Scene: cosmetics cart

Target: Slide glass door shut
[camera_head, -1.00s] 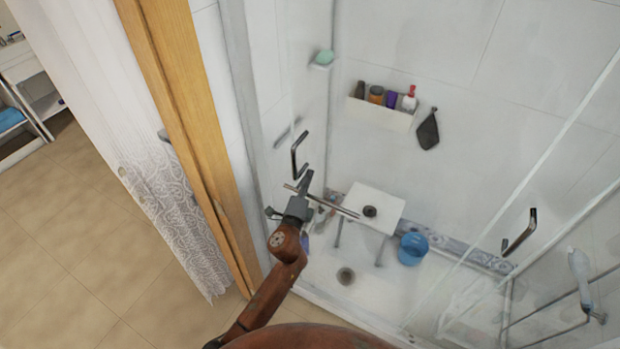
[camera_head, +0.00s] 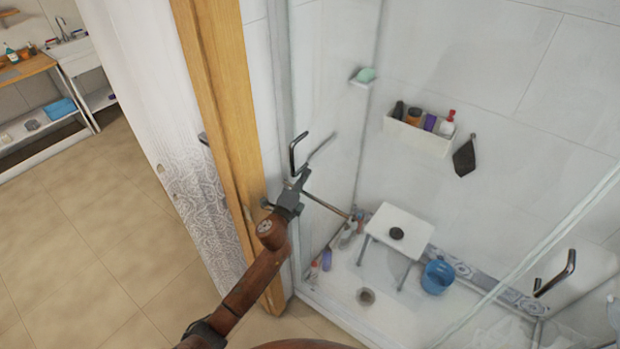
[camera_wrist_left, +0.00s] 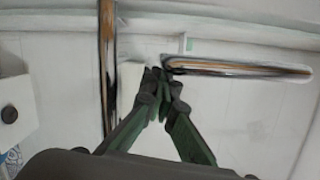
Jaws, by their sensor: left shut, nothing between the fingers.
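The clear glass door is hard to make out. A dark metal handle (camera_head: 293,155) stands out from it on the left of the shower, and a second shape beside it may be its reflection. My left gripper (camera_head: 303,174) is shut and empty at the lower end of this handle. In the left wrist view its fingertips (camera_wrist_left: 165,78) are together beside the near end of a metal handle (camera_wrist_left: 235,69). Whether they touch it is unclear. A longer metal bar (camera_head: 328,206) runs behind the gripper. My right gripper is out of view.
Inside are a white stool (camera_head: 400,222), a blue bucket (camera_head: 438,277) and a wall shelf (camera_head: 418,137) with bottles. Another handle (camera_head: 555,274) is at the right.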

